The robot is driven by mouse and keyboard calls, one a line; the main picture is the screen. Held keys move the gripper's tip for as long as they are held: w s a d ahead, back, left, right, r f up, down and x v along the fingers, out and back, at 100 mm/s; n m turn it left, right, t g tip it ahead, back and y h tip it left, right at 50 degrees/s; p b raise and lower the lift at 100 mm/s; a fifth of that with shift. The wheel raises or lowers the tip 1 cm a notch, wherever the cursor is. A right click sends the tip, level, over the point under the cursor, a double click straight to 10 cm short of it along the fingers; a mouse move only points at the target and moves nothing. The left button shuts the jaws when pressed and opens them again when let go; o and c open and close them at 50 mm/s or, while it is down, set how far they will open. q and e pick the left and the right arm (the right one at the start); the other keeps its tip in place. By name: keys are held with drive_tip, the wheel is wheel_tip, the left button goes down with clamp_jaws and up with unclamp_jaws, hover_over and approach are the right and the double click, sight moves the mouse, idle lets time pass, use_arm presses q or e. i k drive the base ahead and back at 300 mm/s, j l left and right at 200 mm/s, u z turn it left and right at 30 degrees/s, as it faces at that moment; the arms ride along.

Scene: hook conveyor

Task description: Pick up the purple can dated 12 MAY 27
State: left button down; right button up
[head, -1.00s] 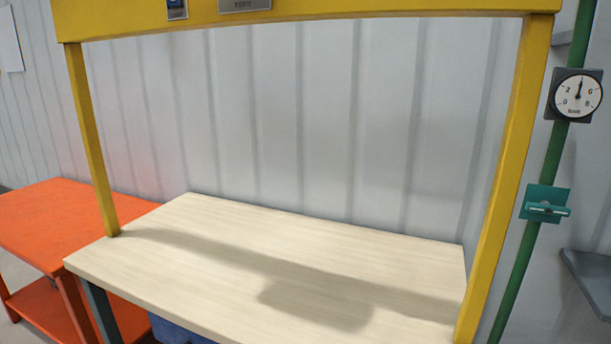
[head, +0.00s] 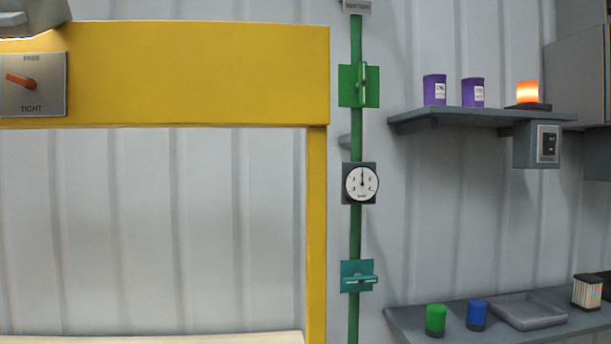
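Two purple cans stand upright on the upper grey wall shelf at the right of the head view. The left purple can (head: 434,90) and the right purple can (head: 473,92) each bear a white label. The label print is too small to read, so I cannot tell which one is dated 12 MAY 27. Neither of my grippers shows in the view.
The upper shelf (head: 460,114) also holds a lit orange lamp (head: 527,93), with a switch box (head: 537,146) below. The lower shelf (head: 408,326) bears a green can (head: 435,319), a blue can (head: 476,313) and a grey tray (head: 529,311). A green pipe (head: 355,230) with a gauge (head: 360,184) and a yellow frame (head: 316,230) stand left.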

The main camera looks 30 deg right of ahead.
sight(472, 89)
drive_tip(key=l+z, duration=0.1)
drive_tip(key=z, duration=0.25)
drive_tip(key=l+z, duration=0.15)
drive_tip(key=z, duration=0.2)
drive_tip(key=i+l+z, duration=0.3)
drive_tip(key=i+l, duration=0.25)
drive_tip(key=l, duration=0.25)
drive_tip(key=i+l+z, duration=0.25)
drive_tip(key=i+l, duration=0.35)
drive_tip(key=u, duration=0.5)
drive_tip(key=k+l+u, duration=0.1)
drive_tip(key=l+u, duration=0.3)
drive_tip(key=k+l+u, duration=0.15)
drive_tip(key=l+u, duration=0.2)
drive_tip(key=k+l+u, duration=0.2)
drive_tip(key=u, duration=0.2)
drive_tip(key=l, duration=0.15)
